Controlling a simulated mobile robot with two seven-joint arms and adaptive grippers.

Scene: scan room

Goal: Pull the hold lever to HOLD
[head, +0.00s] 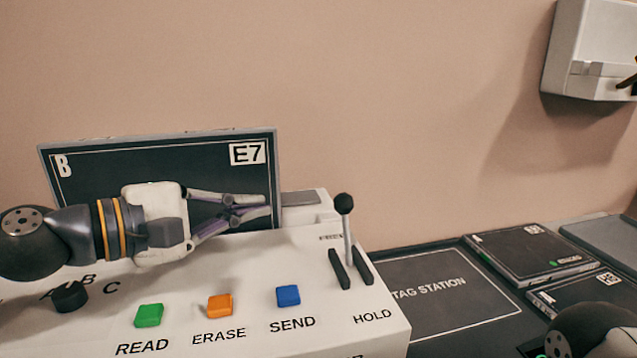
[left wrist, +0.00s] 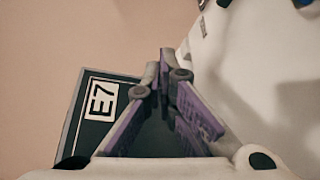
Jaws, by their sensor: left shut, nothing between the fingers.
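The hold lever (head: 347,230) is a thin metal stick with a black ball knob. It stands nearly upright between two black guides on the white console (head: 245,262), above the word HOLD. My left gripper (head: 268,205) is shut and empty, to the left of the lever and apart from it, in front of the dark panel marked E7 (head: 90,160). In the left wrist view its closed fingertips (left wrist: 165,72) show beside the E7 panel (left wrist: 100,100), with the white console at the right. The lever is not clearly seen there. My right gripper is out of view.
Green READ (head: 149,316), orange ERASE (head: 219,305) and blue SEND (head: 288,296) buttons and a black knob (head: 70,297) sit on the console. The dark TAG STATION mat (head: 430,290) and dark flat cases (head: 530,252) lie to the right. A white wall box (head: 590,45) hangs upper right.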

